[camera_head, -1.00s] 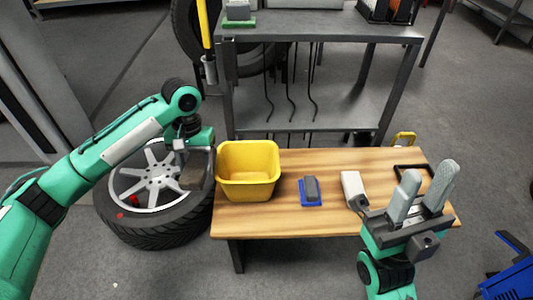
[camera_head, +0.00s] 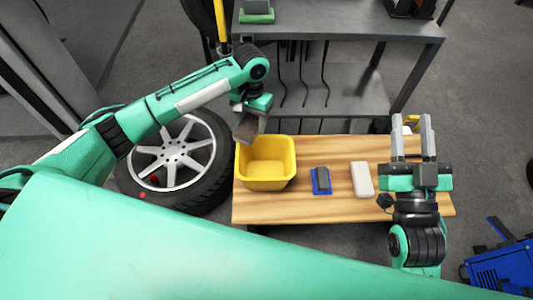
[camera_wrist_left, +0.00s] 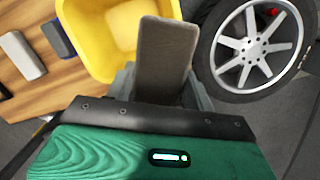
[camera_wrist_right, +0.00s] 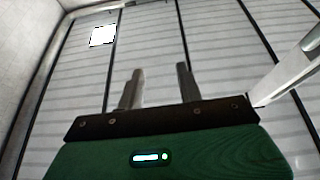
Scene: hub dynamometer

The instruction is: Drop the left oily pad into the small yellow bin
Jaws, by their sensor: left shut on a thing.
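The pad is a flat grey-brown slab (camera_wrist_left: 165,55) held in the jaws of my left gripper (camera_head: 249,122). In the head view the pad (camera_head: 245,129) hangs at the back left corner of the yellow bin, partly overlapping its rim. The yellow bin (camera_head: 266,186) stands open on the left end of the wooden table. In the left wrist view the bin (camera_wrist_left: 85,50) lies just beyond the pad, to its left. My right gripper (camera_head: 412,135) is open and empty over the right part of the table, its two fingers apart and pointing away.
A blue-based grey block (camera_head: 321,180) and a white block (camera_head: 361,180) lie on the wooden table (camera_head: 290,208). A wheel with a tyre (camera_head: 178,160) lies left of the table. A grey metal rack (camera_head: 335,30) stands behind it, with a green-based block (camera_head: 256,12) on top.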

